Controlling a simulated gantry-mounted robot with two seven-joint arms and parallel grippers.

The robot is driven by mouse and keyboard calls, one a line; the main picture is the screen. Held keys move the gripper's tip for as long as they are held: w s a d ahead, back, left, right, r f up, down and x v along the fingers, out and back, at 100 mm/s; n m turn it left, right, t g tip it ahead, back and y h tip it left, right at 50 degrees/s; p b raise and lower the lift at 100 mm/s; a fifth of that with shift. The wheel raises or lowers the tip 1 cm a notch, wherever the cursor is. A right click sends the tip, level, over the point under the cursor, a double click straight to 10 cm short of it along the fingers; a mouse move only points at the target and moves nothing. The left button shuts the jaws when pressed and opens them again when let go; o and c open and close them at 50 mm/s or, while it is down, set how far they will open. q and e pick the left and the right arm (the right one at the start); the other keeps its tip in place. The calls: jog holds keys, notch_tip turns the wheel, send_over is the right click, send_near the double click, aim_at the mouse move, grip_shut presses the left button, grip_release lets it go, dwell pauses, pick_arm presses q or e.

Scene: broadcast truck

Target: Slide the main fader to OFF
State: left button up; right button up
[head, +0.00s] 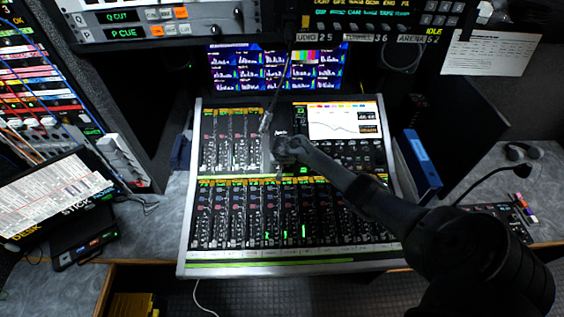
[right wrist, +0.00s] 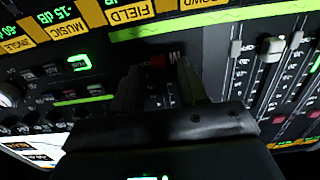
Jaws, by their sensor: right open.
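The mixing console (head: 230,268) fills the middle of the head view, with rows of fader strips and a lit screen at its upper right. My right arm reaches in from the lower right, and its gripper (head: 281,168) hovers over the middle of the console, near the band between the upper and lower strips. In the right wrist view the right gripper (right wrist: 160,88) is open, its two fingers close above the panel. A small red button (right wrist: 158,60) shows between them. I cannot clearly pick out the main fader; the fingers and gripper body cover that area. My left gripper is not in view.
A grey fader cap (right wrist: 272,47) stands right of the fingers in the right wrist view. A blue binder (head: 422,160) stands right of the console. A document stand (head: 55,200) is at the left, and a gooseneck microphone (head: 490,182) at the right.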

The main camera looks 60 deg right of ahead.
jog(key=shift+s+a+r+p, duration=0.15)
jog(key=shift+a+r+p, duration=0.15)
jog(key=shift+r, duration=0.3)
jog(key=p+v, duration=0.3)
jog(key=v, duration=0.6)
jog(key=shift+r, duration=0.2)
